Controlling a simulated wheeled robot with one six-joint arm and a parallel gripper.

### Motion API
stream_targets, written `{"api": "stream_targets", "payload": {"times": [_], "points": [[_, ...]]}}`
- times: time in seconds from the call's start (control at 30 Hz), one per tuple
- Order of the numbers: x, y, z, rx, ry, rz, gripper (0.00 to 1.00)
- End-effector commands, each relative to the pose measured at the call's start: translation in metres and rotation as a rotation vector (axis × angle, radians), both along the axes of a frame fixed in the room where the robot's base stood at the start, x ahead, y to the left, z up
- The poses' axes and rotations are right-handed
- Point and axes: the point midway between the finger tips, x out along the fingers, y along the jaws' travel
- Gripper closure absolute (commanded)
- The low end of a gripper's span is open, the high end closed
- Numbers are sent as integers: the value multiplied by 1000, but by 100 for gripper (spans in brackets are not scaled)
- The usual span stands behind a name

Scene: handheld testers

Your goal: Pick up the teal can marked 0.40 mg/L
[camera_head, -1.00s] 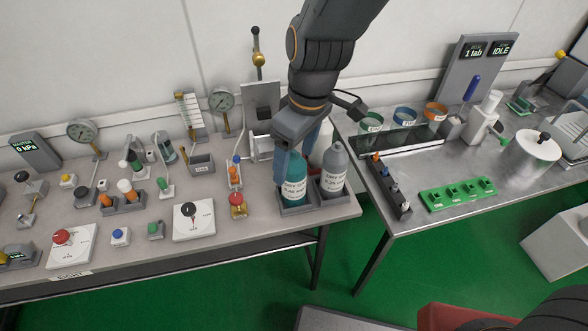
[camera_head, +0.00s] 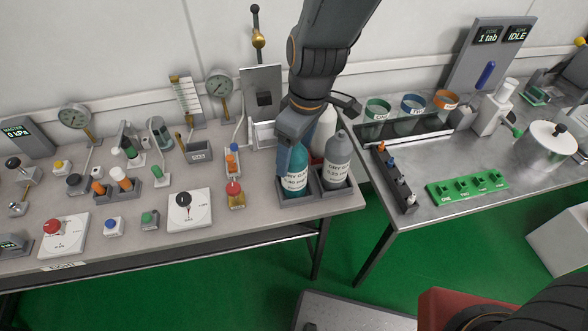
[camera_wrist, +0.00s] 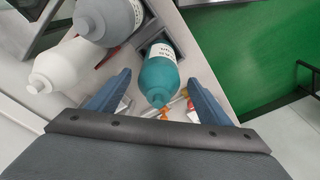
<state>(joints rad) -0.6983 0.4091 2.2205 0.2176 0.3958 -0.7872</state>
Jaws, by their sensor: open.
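The teal can (camera_head: 296,183) stands upright in the left pocket of a grey two-pocket holder (camera_head: 318,196) near the right end of the left table. Its white label faces the head camera; the small print is only partly legible. My gripper (camera_head: 292,150) is over its top, and its fingers partly hide the can. In the wrist view, the teal can (camera_wrist: 158,78) lies between the two spread blue fingers, with its cap toward the palm. I cannot tell whether either finger touches it. A grey can (camera_head: 338,160) stands in the right pocket, close beside it.
A white bottle (camera_head: 325,128) stands behind the cans and also shows in the wrist view (camera_wrist: 65,65). An orange-and-red fitting (camera_head: 235,194) sits left of the holder. The right table (camera_head: 440,205) holds a green block (camera_head: 467,188) and several cups.

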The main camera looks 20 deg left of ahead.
Motion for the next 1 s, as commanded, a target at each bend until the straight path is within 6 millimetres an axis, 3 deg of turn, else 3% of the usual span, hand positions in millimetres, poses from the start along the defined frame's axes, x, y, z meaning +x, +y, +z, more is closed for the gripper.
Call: {"api": "stream_targets", "payload": {"times": [0.5,0.87,1.0], "points": [[3,9,-47,-2,2,-1,27],[4,10,-54,0,0,0,27],[4,10,-54,0,0,0,48]]}}
